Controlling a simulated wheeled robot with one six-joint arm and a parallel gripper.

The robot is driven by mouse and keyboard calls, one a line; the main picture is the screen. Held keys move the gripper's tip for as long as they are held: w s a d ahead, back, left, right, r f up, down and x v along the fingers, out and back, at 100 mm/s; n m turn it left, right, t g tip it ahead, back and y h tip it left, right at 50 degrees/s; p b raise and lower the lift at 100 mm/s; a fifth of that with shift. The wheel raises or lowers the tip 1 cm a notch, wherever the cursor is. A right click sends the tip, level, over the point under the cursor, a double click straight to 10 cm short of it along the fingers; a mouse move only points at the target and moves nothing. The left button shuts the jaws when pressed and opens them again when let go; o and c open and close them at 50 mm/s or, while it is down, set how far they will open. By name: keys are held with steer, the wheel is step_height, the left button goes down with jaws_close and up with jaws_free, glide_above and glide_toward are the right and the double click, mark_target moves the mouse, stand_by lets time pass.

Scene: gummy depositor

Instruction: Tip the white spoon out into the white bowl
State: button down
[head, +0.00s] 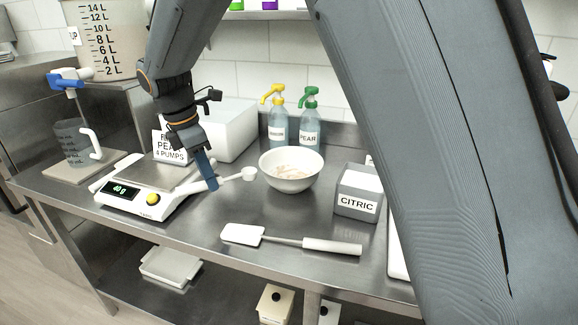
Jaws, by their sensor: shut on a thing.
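The white spoon (248,174) is a small round scoop with a thick pale handle. My gripper (210,183), with blue fingers, is shut on its handle near the right side of the scale. The scoop end points right and looks roughly level, just left of the bowl's rim and apart from it in the picture. What is inside the scoop is too small to tell. The white bowl (291,186) stands upright on the steel table and holds some tan-white matter. My gripper is left of the bowl.
A scale (130,204) reading 40 g is at left. Spray-type pump bottles (277,128) stand behind the bowl, a grey CITRIC box (357,204) at its right. A white spatula (330,246) lies in front. A jug (72,150) stands far left.

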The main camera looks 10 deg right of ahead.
steer(key=shift+s+a+f+h, duration=0.2)
steer(key=shift+a+f+h, duration=0.2)
steer(key=shift+a+f, duration=0.25)
steer(key=shift+d, duration=0.15)
steer(key=shift+r, duration=0.1)
step_height(320, 180, up, 5)
steer(key=p, duration=0.4)
steer(key=s+p, duration=0.3)
steer(key=s, duration=0.5)
steer(key=shift+d, duration=0.25)
